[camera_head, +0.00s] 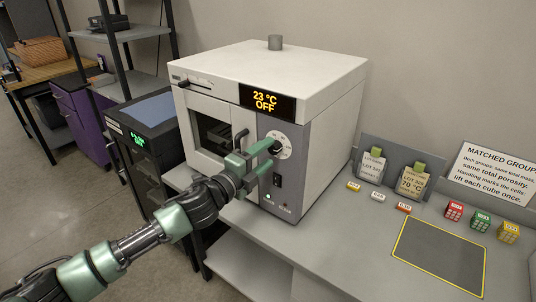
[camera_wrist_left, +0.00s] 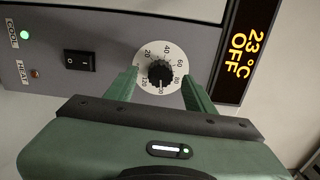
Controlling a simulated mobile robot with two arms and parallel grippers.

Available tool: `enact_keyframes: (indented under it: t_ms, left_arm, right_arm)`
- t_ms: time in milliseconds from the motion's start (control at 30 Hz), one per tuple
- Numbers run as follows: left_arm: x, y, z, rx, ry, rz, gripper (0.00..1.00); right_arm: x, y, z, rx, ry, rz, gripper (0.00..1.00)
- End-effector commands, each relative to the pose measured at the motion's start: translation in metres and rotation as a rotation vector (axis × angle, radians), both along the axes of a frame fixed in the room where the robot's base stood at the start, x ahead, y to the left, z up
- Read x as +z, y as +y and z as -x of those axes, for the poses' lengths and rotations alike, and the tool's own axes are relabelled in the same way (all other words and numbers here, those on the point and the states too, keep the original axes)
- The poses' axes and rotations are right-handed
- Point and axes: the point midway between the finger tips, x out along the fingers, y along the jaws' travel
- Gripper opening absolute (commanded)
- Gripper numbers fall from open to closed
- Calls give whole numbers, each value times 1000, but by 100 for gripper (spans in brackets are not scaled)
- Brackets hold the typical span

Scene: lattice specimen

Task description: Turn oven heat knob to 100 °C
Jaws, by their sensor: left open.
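The oven (camera_head: 210,130) is a white and grey box on the bench, with a display (camera_head: 267,102) reading 23 °C OFF. Its black heat knob (camera_wrist_left: 160,73) sits on a round white dial marked from 20 to 120. In the head view the knob (camera_head: 277,147) is partly hidden by my left gripper (camera_head: 262,157). In the wrist view my left gripper's green fingers (camera_wrist_left: 161,84) are open, one on each side of the knob, with visible space between them and it. My right gripper is not in view.
A black rocker switch (camera_wrist_left: 80,61) and a lit green lamp (camera_wrist_left: 24,35) are beside the dial. The oven door handle (camera_head: 240,139) is close to my gripper. Small coloured cubes (camera_head: 480,221), labels and a dark mat (camera_head: 440,258) lie on the bench at right.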

Motion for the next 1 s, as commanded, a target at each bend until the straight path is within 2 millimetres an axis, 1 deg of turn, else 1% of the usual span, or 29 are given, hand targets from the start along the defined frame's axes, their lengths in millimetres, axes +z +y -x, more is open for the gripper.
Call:
enact_keyframes:
  t_ms: [33, 200, 300, 400, 533, 1000]
  left_arm:
    - [-3, 6, 6, 1, 0, -1, 54]
    - [-3, 23, 29, 2, 0, -3, 54]
    - [-4, 30, 40, 1, 2, -1, 54]
    - [-3, 35, 47, 2, 2, -2, 54]
    - [-2, 37, 51, 1, 2, -2, 54]
    - [-1, 37, 50, 1, 2, -1, 54]
  right_arm:
    - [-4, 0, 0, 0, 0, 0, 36]
    - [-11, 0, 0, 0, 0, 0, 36]
    - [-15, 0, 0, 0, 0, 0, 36]
    - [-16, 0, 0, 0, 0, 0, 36]
    - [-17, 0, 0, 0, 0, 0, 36]
    - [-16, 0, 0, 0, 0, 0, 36]
